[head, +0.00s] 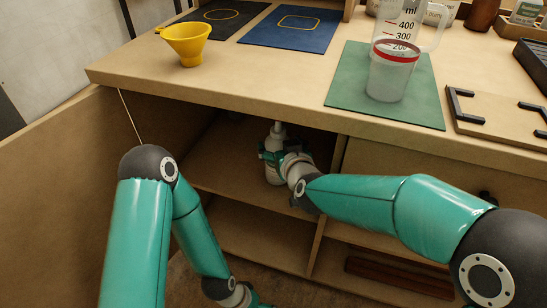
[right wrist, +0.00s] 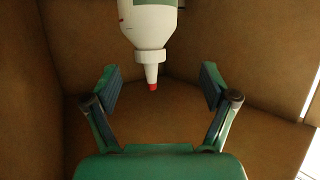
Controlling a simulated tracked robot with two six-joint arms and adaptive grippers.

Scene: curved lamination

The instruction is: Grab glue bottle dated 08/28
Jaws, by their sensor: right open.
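A white glue bottle (head: 272,158) stands on a shelf inside the compartment under the worktop, partly hidden by my right gripper (head: 284,158). In the right wrist view the bottle (right wrist: 150,22) shows a white body, a narrow nozzle with a red tip and an edge of green label. No date can be read. My right gripper (right wrist: 160,82) is open; its two fingers stand on either side of the nozzle, apart from it, with the bottle's body beyond them. My left gripper (head: 256,302) is low at the bottom edge, mostly cut off.
The worktop (head: 290,90) overhangs the compartment, with a side wall on the left and a divider (head: 322,215) on the right. On top are a yellow funnel (head: 187,42), a measuring jug (head: 411,25), a clear cup (head: 391,72) on a green mat (head: 345,90) and a blue mat (head: 265,37).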

